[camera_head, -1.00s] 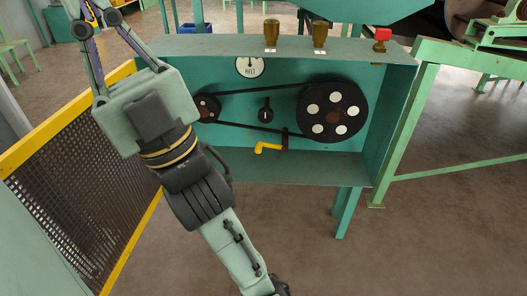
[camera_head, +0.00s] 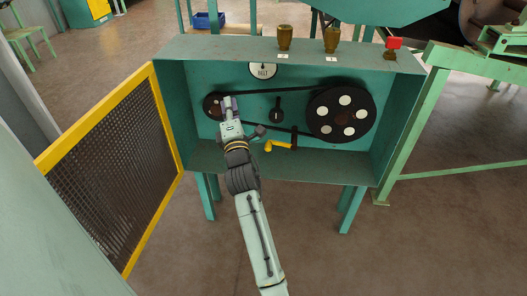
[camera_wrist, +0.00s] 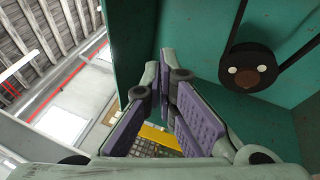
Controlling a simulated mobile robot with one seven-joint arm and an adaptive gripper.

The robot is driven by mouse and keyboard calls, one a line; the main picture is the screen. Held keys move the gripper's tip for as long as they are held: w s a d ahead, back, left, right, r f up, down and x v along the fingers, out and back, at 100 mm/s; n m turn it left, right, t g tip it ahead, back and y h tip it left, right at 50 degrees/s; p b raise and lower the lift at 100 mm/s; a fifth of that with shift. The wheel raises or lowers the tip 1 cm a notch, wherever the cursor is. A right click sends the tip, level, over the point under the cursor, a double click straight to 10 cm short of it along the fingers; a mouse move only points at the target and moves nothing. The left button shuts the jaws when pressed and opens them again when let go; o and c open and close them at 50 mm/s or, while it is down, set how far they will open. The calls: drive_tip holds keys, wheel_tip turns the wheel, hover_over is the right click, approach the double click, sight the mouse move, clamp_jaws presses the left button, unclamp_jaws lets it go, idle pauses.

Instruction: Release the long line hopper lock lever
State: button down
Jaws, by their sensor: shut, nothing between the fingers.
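A teal machine box (camera_head: 225,48) with an open front holds a belt drive. Low inside it is a yellow-handled lever (camera_head: 279,147), lying roughly level below the belt. A short black lever (camera_head: 277,110) stands between the pulleys. I cannot tell for sure which is the lock lever. My gripper (camera_head: 229,103) is in front of the box's left part, by the small pulley (camera_head: 213,106), left of and above the yellow lever. In the wrist view its purple-padded fingers (camera_wrist: 165,75) come together at the tips, empty; the small pulley (camera_wrist: 250,70) shows to the right there.
A yellow-framed mesh door (camera_head: 115,165) stands open at the left. The large pulley (camera_head: 341,115) fills the box's right side. A dial (camera_head: 263,71) is at the top. Brass cups (camera_head: 284,38) and a red-topped part (camera_head: 393,43) sit on the box top. Floor in front is clear.

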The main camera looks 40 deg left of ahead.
drive_tip(key=w+d+f+n+h+p, duration=0.1)
drive_tip(key=d+f+n+h, duration=0.1)
drive_tip(key=f, duration=0.8)
drive_tip(key=w+d+f+n+g+h, duration=0.1)
drive_tip(key=w+d+f+n+h, duration=0.1)
drive_tip(key=f, duration=0.8)
drive_tip(key=w+d+f+n+g+h+p, duration=0.1)
drive_tip(key=f+n, duration=0.4)
drive_tip(key=f, duration=0.6)
drive_tip(key=w+d+h, duration=0.1)
drive_tip(key=d+h, duration=0.1)
drive_tip(key=shift+n+h+p, duration=0.3)
drive_tip(key=shift+h, duration=0.1)
drive_tip(key=b+x, duration=1)
drive_tip(key=b, duration=0.1)
drive_tip(key=shift+f+b, duration=0.2)
drive_tip(key=shift+b, duration=0.2)
drive_tip(key=r+p, duration=0.2)
drive_tip(key=r, duration=0.1)
drive_tip(key=shift+w+d+r+p, duration=0.2)
drive_tip(key=shift+d+r+p, duration=0.05)
drive_tip(key=shift+d+p, duration=0.1)
drive_tip(key=shift+d+r, duration=0.2)
drive_tip(key=shift+r, duration=0.3)
drive_tip(key=shift+w+r, duration=0.1)
